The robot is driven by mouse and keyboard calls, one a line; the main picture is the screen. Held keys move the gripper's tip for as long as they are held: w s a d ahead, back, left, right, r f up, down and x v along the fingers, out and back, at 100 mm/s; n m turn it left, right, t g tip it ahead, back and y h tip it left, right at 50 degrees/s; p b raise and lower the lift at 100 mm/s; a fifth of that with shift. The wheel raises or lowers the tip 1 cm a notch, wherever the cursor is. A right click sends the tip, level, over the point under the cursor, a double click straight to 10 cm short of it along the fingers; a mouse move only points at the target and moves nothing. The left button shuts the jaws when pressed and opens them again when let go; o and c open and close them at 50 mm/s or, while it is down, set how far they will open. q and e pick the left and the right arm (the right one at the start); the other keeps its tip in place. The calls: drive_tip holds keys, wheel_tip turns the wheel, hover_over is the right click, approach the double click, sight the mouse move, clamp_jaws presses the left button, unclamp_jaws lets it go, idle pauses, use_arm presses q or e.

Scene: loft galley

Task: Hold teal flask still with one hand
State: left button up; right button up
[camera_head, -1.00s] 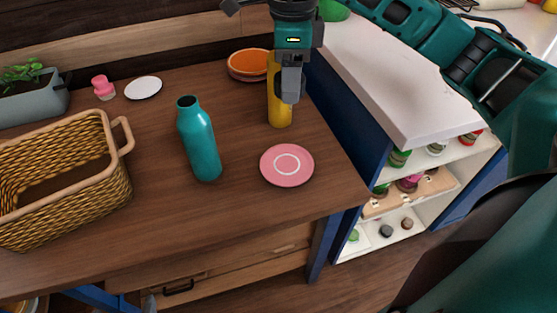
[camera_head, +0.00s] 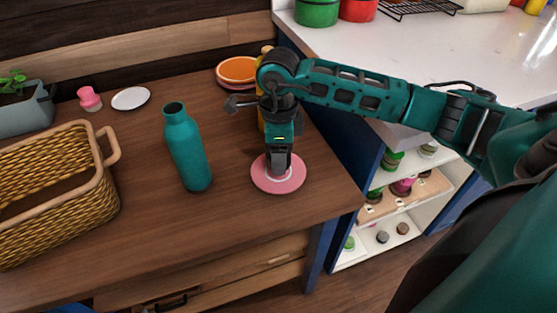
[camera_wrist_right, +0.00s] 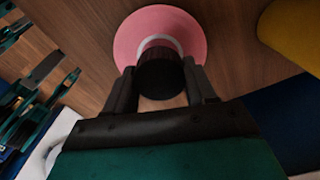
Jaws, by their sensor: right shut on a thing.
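The teal flask (camera_head: 188,150) stands upright on the wooden counter, left of the pink plate, with a dark mouth at its top. My right gripper (camera_head: 278,170) is over the pink plate (camera_head: 262,183), apart from the flask. In the right wrist view my right gripper (camera_wrist_right: 162,88) is shut on a dark round cap (camera_wrist_right: 162,76). The pink plate with its pale ring (camera_wrist_right: 127,38) is right below the cap; I cannot tell whether they touch. My left gripper does not show in the head view.
A wicker basket (camera_head: 45,225) is left of the flask. A yellow bottle (camera_wrist_right: 292,30) stands behind the plate, by stacked orange bowls (camera_head: 236,72). A white plate (camera_head: 130,98) and a pink bottle (camera_head: 89,100) are at the back left. Bare counter lies in front of the flask.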

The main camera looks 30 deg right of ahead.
drive_tip(key=shift+f, duration=0.95)
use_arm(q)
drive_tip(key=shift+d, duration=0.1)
use_arm(e)
drive_tip(key=shift+f, duration=0.3)
drive_tip(key=shift+f+b, duration=0.2)
drive_tip(key=shift+b, duration=0.1)
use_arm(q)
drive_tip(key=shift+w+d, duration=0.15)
use_arm(e)
drive_tip(key=o, duration=1.2)
drive_tip(key=shift+c, duration=0.2)
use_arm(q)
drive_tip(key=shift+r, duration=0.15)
use_arm(e)
drive_tip(key=shift+r, duration=0.2)
drive_tip(key=shift+r+p, duration=0.25)
drive_tip(key=shift+p, duration=0.05)
wheel_tip(320, 180, up, 11)
drive_tip(key=shift+f+p, duration=0.1)
drive_tip(key=shift+p, duration=0.4)
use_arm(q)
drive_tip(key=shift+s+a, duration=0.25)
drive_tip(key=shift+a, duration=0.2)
use_arm(e)
drive_tip(key=shift+r, duration=0.4)
